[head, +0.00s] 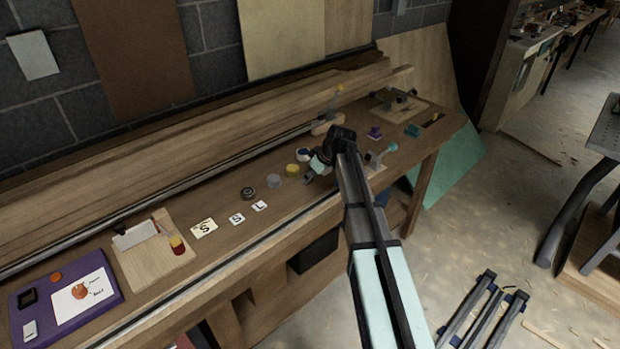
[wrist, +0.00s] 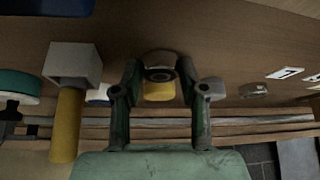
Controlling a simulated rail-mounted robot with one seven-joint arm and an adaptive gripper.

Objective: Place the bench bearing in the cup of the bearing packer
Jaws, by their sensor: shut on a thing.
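My gripper (head: 320,162) is over the workbench, right of the row of small round items. In the wrist view my gripper (wrist: 158,72) is shut on a small round piece, apparently the bench bearing (wrist: 160,73), with a dark ring and a pale rim. In the head view my gripper hides it. A yellow round piece (head: 292,170) sits just left of the gripper; in the wrist view, yellow (wrist: 160,91) shows behind the held piece. I cannot tell for certain which item is the bearing packer, or whether the held piece touches anything.
A dark ring (head: 248,193) and a grey round container (head: 273,181) lie to the left, near several lettered cards (head: 237,219). A blue-and-white round container (head: 303,155) is close behind the gripper. A yellow-handled block (wrist: 68,110) stands close by in the wrist view.

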